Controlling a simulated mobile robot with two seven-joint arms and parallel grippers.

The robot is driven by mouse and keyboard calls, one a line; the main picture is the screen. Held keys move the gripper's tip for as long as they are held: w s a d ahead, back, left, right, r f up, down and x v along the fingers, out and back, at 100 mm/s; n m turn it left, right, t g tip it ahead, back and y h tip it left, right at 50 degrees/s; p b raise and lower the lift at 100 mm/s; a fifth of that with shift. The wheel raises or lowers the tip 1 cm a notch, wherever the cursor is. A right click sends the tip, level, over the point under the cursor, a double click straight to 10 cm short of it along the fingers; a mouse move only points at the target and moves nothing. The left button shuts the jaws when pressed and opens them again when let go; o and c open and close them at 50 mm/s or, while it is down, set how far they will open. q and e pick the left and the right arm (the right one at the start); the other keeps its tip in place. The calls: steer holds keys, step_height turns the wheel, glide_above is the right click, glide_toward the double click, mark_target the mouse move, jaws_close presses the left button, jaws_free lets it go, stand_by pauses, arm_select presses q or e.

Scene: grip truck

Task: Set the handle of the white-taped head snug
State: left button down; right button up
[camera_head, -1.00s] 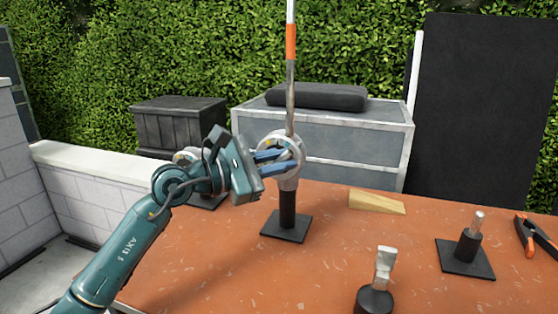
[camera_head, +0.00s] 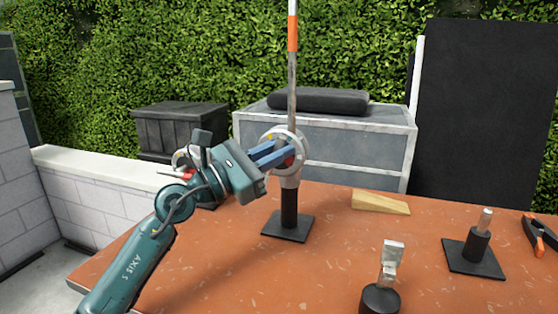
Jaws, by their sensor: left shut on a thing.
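A grip head (camera_head: 297,141) with a pale round disc sits on a black post and square base (camera_head: 287,227), left of the table's middle. A thin upright rod (camera_head: 292,80), with an orange band and a white part at the top, rises at the head. My left gripper (camera_head: 283,152) reaches in from the left, and its blue fingers are shut on the handle at the disc, largely hidden between them. A small red patch shows beside the fingertips. A second head (camera_head: 181,159) with an orange-red part is partly hidden behind my left wrist. My right gripper is out of view.
On the orange table (camera_head: 220,270) are a wooden wedge (camera_head: 380,202), a pin stand (camera_head: 478,243), a stand with a pale metal piece (camera_head: 391,262) and orange-black pliers (camera_head: 541,235). A grey case (camera_head: 350,148) and dark crate (camera_head: 181,128) stand behind.

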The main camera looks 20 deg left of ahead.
arm_select(q)
steer(key=shift+a+n+t, duration=0.1)
steer(key=shift+n+t, duration=0.4)
steer(key=shift+n, duration=0.3)
steer(key=shift+a+n+t, duration=0.15)
steer(key=shift+n+t, duration=0.45)
steer(key=shift+n, duration=0.5)
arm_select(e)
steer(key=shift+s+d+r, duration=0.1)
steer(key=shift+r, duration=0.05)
arm_select(q)
steer(key=shift+a+t, duration=0.1)
steer(key=shift+t, duration=0.3)
steer(key=c, duration=1.7)
jaws_free()
